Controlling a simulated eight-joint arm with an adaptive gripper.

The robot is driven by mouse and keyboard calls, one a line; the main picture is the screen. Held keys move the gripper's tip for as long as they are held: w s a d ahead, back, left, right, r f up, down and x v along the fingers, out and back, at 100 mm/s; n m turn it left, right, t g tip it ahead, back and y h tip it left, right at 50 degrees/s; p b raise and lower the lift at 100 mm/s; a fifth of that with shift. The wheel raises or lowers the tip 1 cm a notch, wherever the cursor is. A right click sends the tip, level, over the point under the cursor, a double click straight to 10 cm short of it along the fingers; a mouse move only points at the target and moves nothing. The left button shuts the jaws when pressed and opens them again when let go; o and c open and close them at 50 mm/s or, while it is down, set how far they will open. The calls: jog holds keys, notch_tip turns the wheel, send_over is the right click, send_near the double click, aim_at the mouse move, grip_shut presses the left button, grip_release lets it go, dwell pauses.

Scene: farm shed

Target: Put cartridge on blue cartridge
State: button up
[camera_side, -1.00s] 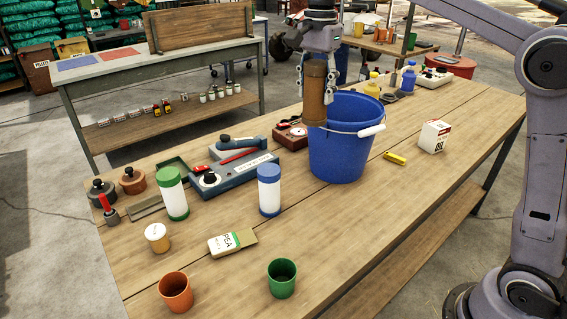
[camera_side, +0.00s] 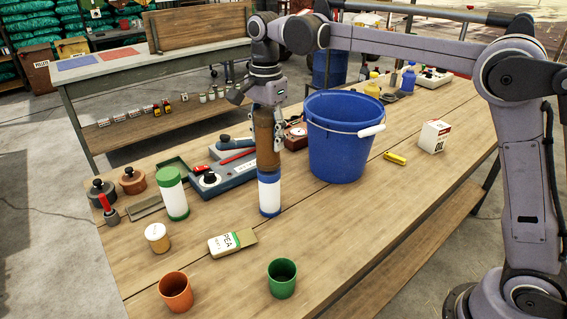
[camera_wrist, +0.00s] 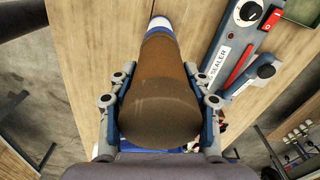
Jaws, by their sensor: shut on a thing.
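The brown cartridge (camera_side: 266,150) is upright in my gripper (camera_side: 268,128), which is shut on its upper part. The blue cartridge (camera_side: 269,194), white with a blue top and a blue base band, stands upright on the bench straight below it. In the side view the brown cartridge's lower end meets or overlaps the blue top; I cannot tell whether they touch. In the wrist view the brown cartridge (camera_wrist: 160,85) fills the space between my fingers, and part of the blue cartridge (camera_wrist: 160,23) shows past its far end.
A blue bucket (camera_side: 335,150) stands close to the right of my gripper. A sealer (camera_side: 225,176) lies just left of the blue cartridge. A green-capped cartridge (camera_side: 174,198) stands further left. A PEA packet (camera_side: 226,243) and two cups, orange (camera_side: 175,293) and green (camera_side: 282,282), are in front.

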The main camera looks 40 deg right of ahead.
jog(key=shift+f, duration=0.55)
jog(key=shift+f, duration=0.1)
jog(key=o, duration=1.3)
